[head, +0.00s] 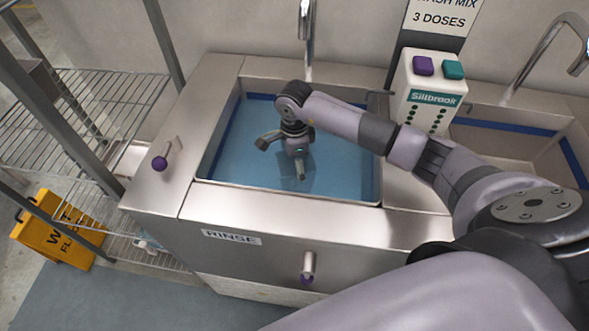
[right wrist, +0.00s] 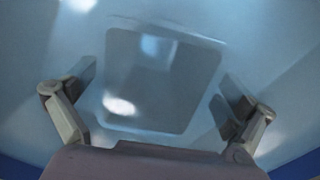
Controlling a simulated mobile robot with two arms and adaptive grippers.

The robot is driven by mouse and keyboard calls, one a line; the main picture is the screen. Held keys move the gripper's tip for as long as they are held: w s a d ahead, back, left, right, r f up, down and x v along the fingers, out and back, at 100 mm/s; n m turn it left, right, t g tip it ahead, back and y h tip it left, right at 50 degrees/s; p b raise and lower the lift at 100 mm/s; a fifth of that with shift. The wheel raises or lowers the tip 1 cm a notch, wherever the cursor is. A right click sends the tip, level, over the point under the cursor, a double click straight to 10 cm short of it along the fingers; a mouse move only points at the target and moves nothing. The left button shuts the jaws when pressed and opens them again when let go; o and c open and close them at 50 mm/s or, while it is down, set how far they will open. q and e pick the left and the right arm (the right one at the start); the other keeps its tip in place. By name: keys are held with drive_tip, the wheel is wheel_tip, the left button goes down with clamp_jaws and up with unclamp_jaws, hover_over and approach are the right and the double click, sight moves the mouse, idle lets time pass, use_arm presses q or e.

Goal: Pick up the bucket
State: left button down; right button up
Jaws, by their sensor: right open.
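I cannot make out a bucket for certain in either view. My right gripper (head: 282,160) points down over the blue water in the rinse sink (head: 190,200). Its two fingers are spread apart and hold nothing. In the right wrist view the right gripper (right wrist: 157,95) shows its fingers on either side of a darker, rounded square shape (right wrist: 160,85) below. I cannot tell whether this shape is an object, a shadow or the sink's floor. A darker patch also shows in the water under the gripper in the head view. My left gripper is not in view.
A tap (head: 307,20) stands behind the sink. A dispenser (head: 428,90) with purple and teal buttons stands between this sink and a second basin (head: 500,145) at right. A purple-tipped knob (head: 162,162) sticks up at left. Wire shelving (head: 70,120) and a yellow floor sign (head: 55,230) are at left.

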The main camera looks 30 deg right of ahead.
drive_tip(key=shift+f, duration=0.35)
drive_tip(key=shift+c, duration=0.2)
drive_tip(key=c, duration=1.7)
drive_tip(key=shift+r+p, duration=1.05)
drive_tip(key=shift+r, duration=12.1)
